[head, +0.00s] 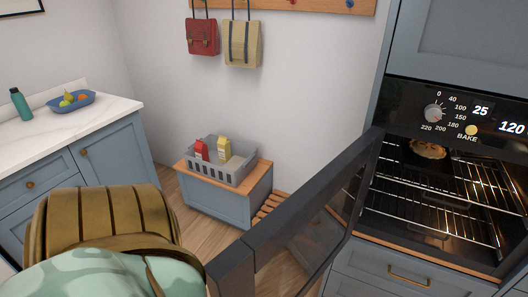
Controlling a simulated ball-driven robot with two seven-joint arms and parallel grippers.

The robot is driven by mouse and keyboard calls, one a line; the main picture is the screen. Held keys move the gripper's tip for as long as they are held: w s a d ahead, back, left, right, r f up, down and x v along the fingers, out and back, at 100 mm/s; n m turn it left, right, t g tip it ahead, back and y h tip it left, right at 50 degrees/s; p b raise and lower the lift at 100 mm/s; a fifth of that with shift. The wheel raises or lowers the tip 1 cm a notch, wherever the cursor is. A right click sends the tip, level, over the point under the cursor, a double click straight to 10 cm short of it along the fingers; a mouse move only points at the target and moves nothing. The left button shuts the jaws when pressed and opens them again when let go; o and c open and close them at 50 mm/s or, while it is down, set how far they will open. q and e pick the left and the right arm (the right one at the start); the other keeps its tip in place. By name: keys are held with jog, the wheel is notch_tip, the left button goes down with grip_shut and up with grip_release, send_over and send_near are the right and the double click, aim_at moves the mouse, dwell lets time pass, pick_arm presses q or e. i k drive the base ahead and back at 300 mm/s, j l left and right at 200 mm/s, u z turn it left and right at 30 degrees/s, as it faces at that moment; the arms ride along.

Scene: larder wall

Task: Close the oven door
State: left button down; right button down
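The oven (440,190) is built into the blue-grey cabinet at the right, with its cavity exposed. Its dark-framed glass door (312,205) stands wide open. It runs from the left side of the oven opening out toward me, its near end low in the middle of the view. Inside are wire racks (455,182), and a pie (429,149) sits on the upper one. I see neither of my grippers, and nothing grips the door in this view.
A low blue-grey cabinet (222,207) with a grey crate (240,170) on it stands beyond the door. A white-topped counter (100,116) with a blue bowl (70,106) and a teal bottle (20,104) is at the left. Bare wooden floor (188,228) shows between.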

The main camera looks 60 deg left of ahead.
aim_at(284, 254)
jog(key=k+j, duration=0.1)
jog(key=j, duration=0.35)
jog(key=k+j, duration=0.1)
jog(key=j, duration=0.3)
jog(key=k+j, duration=0.15)
jog(key=j, duration=0.3)
jog(key=k+j, duration=0.1)
jog(key=j, duration=0.35)
